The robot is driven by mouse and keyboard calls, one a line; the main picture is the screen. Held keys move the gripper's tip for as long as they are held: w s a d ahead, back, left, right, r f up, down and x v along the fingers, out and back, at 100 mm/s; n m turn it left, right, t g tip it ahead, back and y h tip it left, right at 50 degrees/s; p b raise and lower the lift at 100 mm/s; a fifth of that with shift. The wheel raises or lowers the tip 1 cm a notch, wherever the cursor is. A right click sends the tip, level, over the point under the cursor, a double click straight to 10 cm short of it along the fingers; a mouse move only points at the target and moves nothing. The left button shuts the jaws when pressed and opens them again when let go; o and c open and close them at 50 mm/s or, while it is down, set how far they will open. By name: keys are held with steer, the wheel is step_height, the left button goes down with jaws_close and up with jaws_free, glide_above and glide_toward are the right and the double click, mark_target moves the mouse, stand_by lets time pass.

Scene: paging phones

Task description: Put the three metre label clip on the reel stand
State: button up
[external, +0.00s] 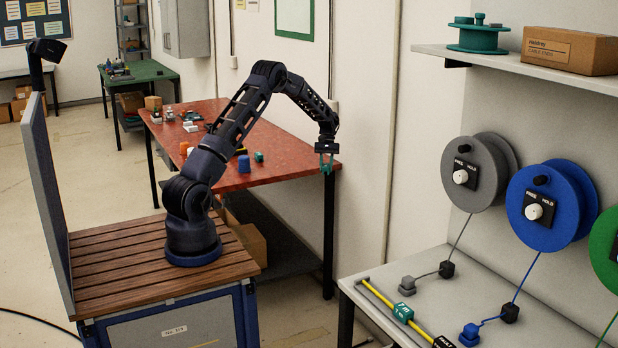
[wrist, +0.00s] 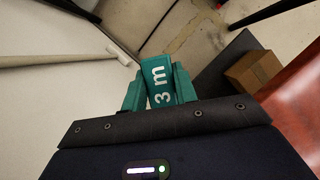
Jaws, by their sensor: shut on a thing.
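The three metre label clip (wrist: 160,82) is a teal block marked "3 m" in white in the wrist view. My gripper (wrist: 159,88) is shut on it, with a teal finger on each side. In the external view my gripper (external: 326,162) hangs pointing down in the air by the right end of the red table. The clip cannot be told apart from the fingers there. A grey reel (external: 475,172), a blue reel (external: 545,207) and a green reel (external: 606,248) are mounted in a row at the right. I cannot tell which part is called the reel stand.
The light bench (external: 385,280) under the reels carries a yellow strip (external: 378,291) with a teal block (external: 403,313), plus cable-end blocks. A shelf above holds a teal spool (external: 478,38) and a cardboard box (external: 570,50). The red table (external: 285,150) holds several small objects.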

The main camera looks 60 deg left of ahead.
steer(key=s+a+r+n+t, duration=0.1)
steer(key=a+r+n, duration=0.1)
steer(key=a+r, duration=0.35)
steer(key=s+a+r+n+t, duration=0.1)
steer(key=a+r+n, duration=0.1)
steer(key=a, duration=0.6)
step_height(320, 180, up, 8)
steer(key=r+n, duration=0.1)
steer(key=n, duration=0.2)
glide_above(286, 167)
steer(key=a, duration=0.2)
steer(key=shift+d+f+t+h, duration=0.15)
steer(key=shift+f+t+h, duration=0.1)
steer(key=shift+t+h, duration=0.15)
step_height(286, 167, down, 20)
steer(key=shift+r, duration=0.15)
steer(key=o, duration=1)
steer(key=shift+o, duration=0.2)
steer(key=v, duration=1)
steer(key=shift+s+r, duration=0.15)
steer(key=shift+r, duration=0.15)
